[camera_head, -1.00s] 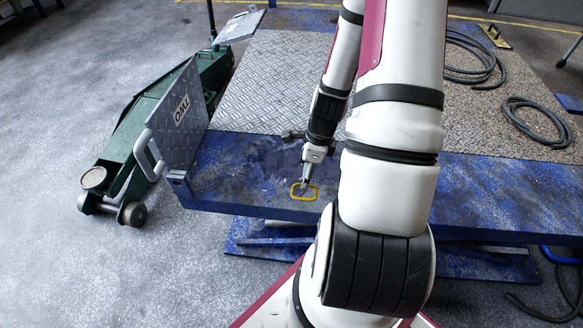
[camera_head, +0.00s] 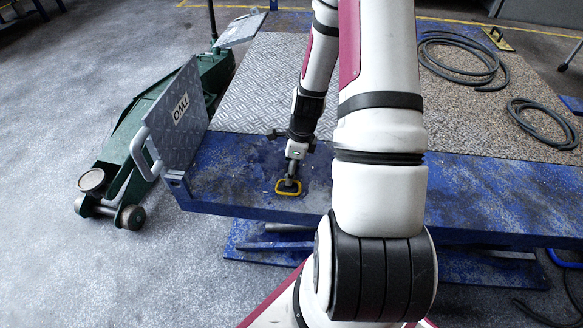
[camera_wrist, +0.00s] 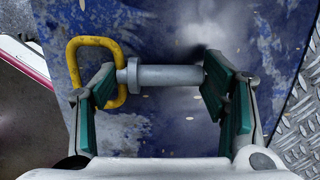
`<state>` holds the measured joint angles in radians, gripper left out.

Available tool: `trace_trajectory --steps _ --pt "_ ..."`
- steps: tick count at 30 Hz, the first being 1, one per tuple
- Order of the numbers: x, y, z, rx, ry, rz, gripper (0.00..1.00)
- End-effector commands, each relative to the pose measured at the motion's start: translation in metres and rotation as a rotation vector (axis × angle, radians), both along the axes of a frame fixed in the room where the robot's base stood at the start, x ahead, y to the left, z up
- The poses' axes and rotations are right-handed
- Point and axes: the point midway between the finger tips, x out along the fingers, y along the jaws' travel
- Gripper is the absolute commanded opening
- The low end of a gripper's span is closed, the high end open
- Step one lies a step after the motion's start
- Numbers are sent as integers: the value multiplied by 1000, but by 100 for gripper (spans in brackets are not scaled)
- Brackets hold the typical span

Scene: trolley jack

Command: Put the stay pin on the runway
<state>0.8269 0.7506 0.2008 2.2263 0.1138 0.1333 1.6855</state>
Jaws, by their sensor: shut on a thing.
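The stay pin is a grey metal pin with a collar and a yellow loop handle (camera_head: 288,187). In the wrist view, its grey shaft (camera_wrist: 168,77) lies crosswise between the green-padded fingers of my gripper (camera_wrist: 160,95). The left finger is at the handle and collar end, the right one at the shaft's tip. In the head view, my gripper (camera_head: 291,172) points down with the pin over the blue front part of the runway (camera_head: 235,172). I cannot tell whether the pin touches that surface.
A grey flap marked "TWO" (camera_head: 168,115) stands tilted up at the runway's left end. A green trolley jack (camera_head: 125,140) is on the floor beyond it. Coiled black hoses (camera_head: 540,124) lie on the right of the platform. The blue strip left of my gripper is clear.

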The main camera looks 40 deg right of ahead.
Motion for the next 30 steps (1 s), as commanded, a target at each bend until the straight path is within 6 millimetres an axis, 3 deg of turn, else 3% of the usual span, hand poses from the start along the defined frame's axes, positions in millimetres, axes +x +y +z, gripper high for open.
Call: trace_trajectory --steps 3,4,6,19,23,30 --pt "0 0 -3 0 0 0 26" --pt "0 0 -2 0 0 0 74" --pt "0 0 -2 0 0 0 87" --pt "0 0 4 -1 -1 0 87" --pt "-2 -3 23 -3 -2 -2 87" --pt "-9 -7 74 -3 -2 -1 87"
